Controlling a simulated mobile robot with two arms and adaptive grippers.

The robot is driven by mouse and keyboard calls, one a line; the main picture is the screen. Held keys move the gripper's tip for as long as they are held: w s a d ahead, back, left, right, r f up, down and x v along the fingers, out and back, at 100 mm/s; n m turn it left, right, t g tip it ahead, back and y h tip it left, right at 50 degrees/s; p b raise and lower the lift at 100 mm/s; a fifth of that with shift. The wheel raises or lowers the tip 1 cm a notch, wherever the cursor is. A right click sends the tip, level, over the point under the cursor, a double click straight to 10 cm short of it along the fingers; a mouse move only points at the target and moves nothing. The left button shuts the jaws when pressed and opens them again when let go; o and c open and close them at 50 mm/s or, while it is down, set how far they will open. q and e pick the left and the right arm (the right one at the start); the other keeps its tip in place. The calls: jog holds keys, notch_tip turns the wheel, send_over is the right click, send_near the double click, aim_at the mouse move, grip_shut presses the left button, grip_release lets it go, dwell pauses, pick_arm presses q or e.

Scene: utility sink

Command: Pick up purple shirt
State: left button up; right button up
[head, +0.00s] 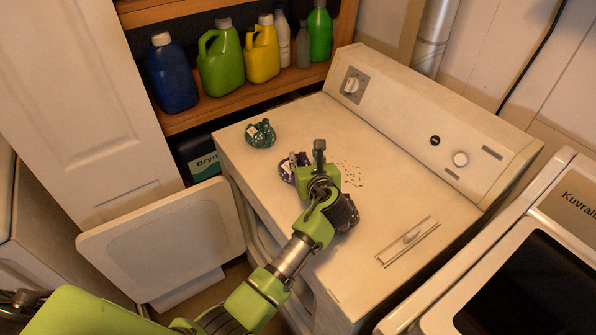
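A small crumpled purple cloth with pale marks, which looks like the purple shirt (286,173), lies on the white dryer top (385,165) left of centre. My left gripper (307,156) is over it and hides part of it. Its two fingers point away from me and look spread apart, one at the cloth and one to its right. I cannot tell whether they touch the cloth. My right gripper is out of view.
A crumpled green cloth (260,134) lies at the dryer's back left corner. A dark crumpled thing (352,214) shows partly behind my wrist. The dryer door (165,240) hangs open at the left. Bottles, including a green jug (221,62), stand on a wooden shelf behind.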

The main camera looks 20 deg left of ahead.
pick_arm(q)
grip_shut()
